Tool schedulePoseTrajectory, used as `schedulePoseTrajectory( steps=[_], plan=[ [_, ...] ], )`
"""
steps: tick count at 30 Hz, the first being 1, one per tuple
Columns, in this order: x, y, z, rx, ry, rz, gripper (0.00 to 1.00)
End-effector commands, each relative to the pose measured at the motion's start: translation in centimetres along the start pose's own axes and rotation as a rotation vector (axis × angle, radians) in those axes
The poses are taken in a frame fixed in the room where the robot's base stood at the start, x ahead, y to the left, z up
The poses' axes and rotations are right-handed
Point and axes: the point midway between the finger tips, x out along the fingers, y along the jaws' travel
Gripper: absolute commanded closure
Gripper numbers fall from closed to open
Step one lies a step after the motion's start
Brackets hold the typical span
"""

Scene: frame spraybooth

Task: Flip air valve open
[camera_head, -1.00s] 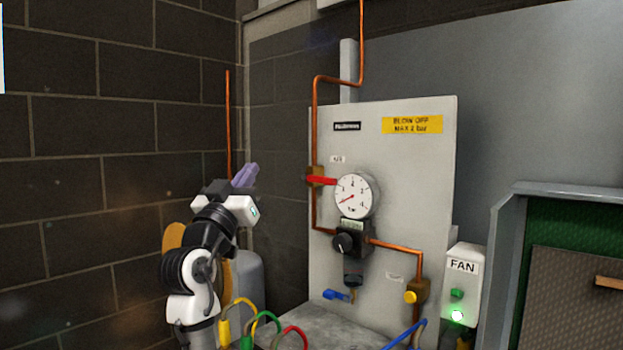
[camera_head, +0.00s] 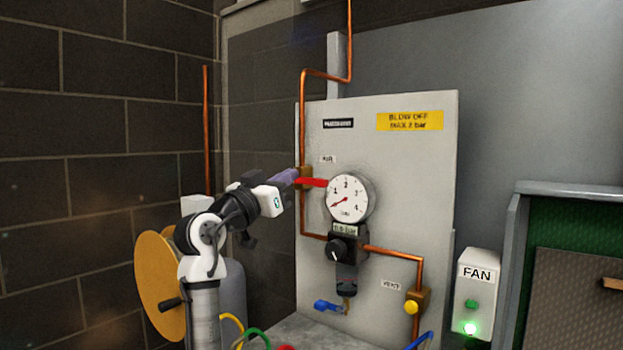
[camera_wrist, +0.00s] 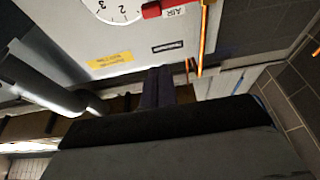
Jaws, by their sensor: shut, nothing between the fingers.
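The air valve has a red lever (camera_head: 312,182) on a brass body (camera_head: 303,177) in the copper pipe at the panel's left edge. The lever lies nearly level, pointing right toward the gauge. The red lever also shows at the top of the wrist view (camera_wrist: 152,9), next to the AIR label. My gripper (camera_head: 287,177), with purple fingers, is shut and empty. Its tips appear close to the left side of the valve; I cannot tell whether they touch. In the wrist view the dark fingers (camera_wrist: 160,85) are together, apart from the lever in the picture.
The pressure gauge (camera_head: 348,198) sits right of the valve, with the regulator (camera_head: 346,247) below it. A blue lever (camera_head: 327,306) and yellow knob (camera_head: 411,307) are lower down. The FAN box (camera_head: 477,292) is at right. An orange reel (camera_head: 158,287) stands behind my arm.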

Motion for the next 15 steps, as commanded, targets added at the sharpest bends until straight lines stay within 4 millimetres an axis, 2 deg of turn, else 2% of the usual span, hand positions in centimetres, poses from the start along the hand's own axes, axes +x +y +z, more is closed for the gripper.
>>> schedulePoseTrajectory(
  steps=[5, 15],
  plan=[
    [1.4, 0.0, -0.2, 0.000, -0.001, 0.001, 1.00],
    [8.4, 0.1, -0.5, -0.001, -0.001, 0.001, 1.00]
  ],
)
